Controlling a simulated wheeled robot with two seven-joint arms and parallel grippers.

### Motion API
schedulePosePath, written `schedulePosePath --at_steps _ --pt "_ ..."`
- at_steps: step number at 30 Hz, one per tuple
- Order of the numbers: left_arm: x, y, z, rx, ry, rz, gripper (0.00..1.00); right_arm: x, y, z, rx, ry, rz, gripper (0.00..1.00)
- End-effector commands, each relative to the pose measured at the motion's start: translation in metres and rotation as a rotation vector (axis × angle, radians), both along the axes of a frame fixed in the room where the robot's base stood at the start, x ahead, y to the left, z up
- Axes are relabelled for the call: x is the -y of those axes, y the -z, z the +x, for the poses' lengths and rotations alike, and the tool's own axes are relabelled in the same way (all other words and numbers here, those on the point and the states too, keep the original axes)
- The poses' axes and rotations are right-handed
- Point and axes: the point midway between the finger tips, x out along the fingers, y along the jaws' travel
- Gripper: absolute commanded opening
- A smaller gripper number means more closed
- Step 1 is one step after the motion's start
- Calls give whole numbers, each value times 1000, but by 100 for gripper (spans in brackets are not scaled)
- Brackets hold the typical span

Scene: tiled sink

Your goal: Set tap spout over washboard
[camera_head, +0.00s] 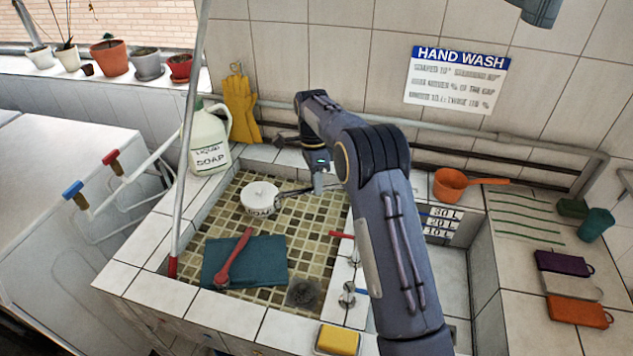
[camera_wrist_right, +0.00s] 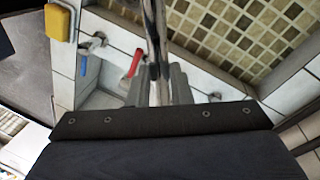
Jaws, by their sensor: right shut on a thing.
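My right gripper (camera_head: 318,184) reaches down over the far right part of the tiled basin and is shut on the metal tap spout (camera_head: 292,192). In the wrist view the spout (camera_wrist_right: 154,38) runs as a thin pipe between the grey fingers (camera_wrist_right: 160,88). The spout's end lies near the white soap tub, away from the washboard. A flat teal board (camera_head: 270,262), which looks like the washboard, lies in the near left of the basin. A red-handled tool (camera_head: 236,254) lies across it. My arm hides part of the spout's base. My left gripper is not visible.
Red (camera_head: 341,235) and blue (camera_head: 354,290) tap handles stand on the divider right of the basin. A soap jug (camera_head: 209,138) stands on the back left rim.

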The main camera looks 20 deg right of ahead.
Motion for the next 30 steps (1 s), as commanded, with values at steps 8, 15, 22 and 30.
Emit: schedulePosePath --at_steps 8,15,22,30 --pt "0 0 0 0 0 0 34 0 0 0 0 0 -1 41" --pt "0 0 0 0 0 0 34 0 -1 0 0 -1 -1 41" --pt "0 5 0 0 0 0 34 1 -31 7 5 -1 -2 41" --pt "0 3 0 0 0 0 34 3 -70 14 2 0 -1 41"
